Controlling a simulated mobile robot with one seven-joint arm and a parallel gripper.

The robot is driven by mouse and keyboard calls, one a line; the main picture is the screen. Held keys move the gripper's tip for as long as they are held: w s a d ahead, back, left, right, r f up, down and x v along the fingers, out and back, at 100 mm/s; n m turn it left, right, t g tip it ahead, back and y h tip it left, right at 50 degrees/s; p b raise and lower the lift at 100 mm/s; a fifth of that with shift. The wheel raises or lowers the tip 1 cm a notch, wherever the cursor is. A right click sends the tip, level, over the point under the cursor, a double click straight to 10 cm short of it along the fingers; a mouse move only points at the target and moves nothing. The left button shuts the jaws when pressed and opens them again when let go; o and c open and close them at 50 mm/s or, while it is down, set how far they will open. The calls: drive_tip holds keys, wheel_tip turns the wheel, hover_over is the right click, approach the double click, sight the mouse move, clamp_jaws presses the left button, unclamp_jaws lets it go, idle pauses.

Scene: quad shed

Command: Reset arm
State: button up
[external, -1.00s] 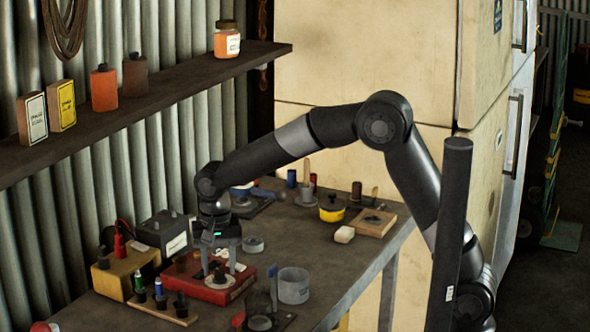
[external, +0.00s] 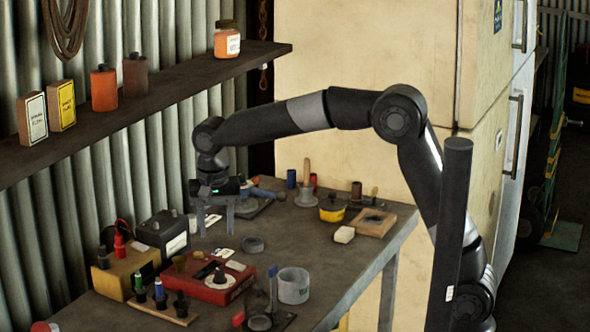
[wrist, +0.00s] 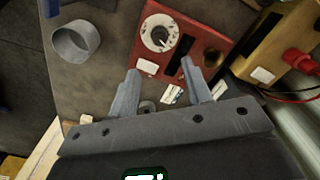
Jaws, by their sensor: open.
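My gripper (external: 216,216) is open and empty above the workbench (external: 345,262). Its two fingers point down and stand apart, with nothing between them. It is above and behind the red box (external: 200,284), which lies on the bench with a round white dial and dark parts on top. In the wrist view my gripper (wrist: 165,92) shows both fingertips spread, and the red box (wrist: 200,29) is beyond them, with its dial and a black part visible.
A grey ring (external: 293,286) stands right of the red box. A yellow box (external: 126,270) and a black battery-like box (external: 163,234) are on the left. A wooden shelf (external: 150,98) with bottles and cartons runs along the wall. A yellow pot (external: 332,208) sits farther right.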

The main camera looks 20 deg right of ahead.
drive_tip(key=w+d+r+t+y, duration=0.15)
drive_tip(key=d+r, duration=0.25)
drive_tip(key=d, duration=0.8)
drive_tip(key=w+d+r+t, duration=0.1)
drive_tip(key=w+d+r, duration=0.15)
drive_tip(key=d, duration=1.05)
drive_tip(key=s+d+f+t, duration=0.1)
drive_tip(key=s+d, duration=0.5)
drive_tip(key=d, duration=0.5)
drive_tip(key=s+d+f+n+t+h, duration=0.1)
drive_tip(key=s+d+f+t, duration=0.1)
drive_tip(key=s+d, duration=0.5)
drive_tip(key=d, duration=0.4)
drive_tip(key=shift+f+n, duration=0.15)
drive_tip(key=shift+n, duration=0.15)
drive_tip(key=shift+d+h, duration=0.1)
drive_tip(key=shift+h, duration=0.15)
drive_tip(key=shift+c, duration=0.4)
